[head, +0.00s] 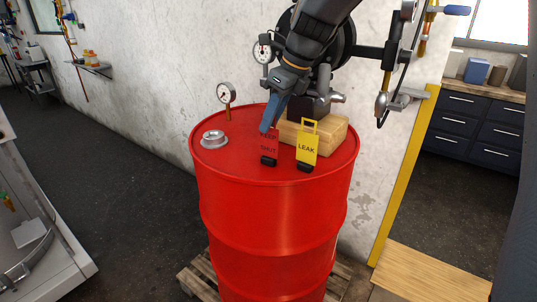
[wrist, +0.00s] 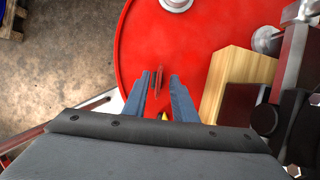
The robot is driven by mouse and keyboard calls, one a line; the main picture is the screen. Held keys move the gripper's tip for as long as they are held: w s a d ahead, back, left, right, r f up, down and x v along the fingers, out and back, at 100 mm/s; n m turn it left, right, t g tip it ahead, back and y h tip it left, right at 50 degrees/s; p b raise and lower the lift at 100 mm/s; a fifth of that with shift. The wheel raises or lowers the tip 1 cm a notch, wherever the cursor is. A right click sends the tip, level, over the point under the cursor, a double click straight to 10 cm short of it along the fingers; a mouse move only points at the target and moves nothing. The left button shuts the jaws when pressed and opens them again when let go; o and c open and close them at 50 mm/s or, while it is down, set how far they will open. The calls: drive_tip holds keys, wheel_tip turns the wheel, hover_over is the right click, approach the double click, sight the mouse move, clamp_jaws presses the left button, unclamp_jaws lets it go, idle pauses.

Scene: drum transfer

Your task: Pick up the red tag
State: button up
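The red tag (head: 269,146), with dark lettering and a black base, stands upright on top of the red drum (head: 270,205). My gripper (head: 268,128) comes down over it from above, and its blue fingers hide the tag's upper part in the head view. In the wrist view my gripper (wrist: 159,82) is open, and the red tag (wrist: 157,78) shows edge-on as a thin strip between the two fingers, with a gap on each side. The yellow LEAK tag (head: 307,148) stands just to its right in the head view.
A wooden block (head: 320,132) sits behind the tags on the drum top. A pressure gauge (head: 226,93) and a metal cap (head: 214,139) are at the left of the top. Wall-side pipework (head: 385,95) is close on the right. The drum's front top is clear.

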drive_tip(key=p, duration=0.2)
hover_over(264, 155)
wheel_tip(264, 155, down, 6)
drive_tip(key=shift+w+f, duration=0.1)
drive_tip(key=shift+f, duration=0.05)
drive_tip(key=shift+c, duration=0.3)
clamp_jaws()
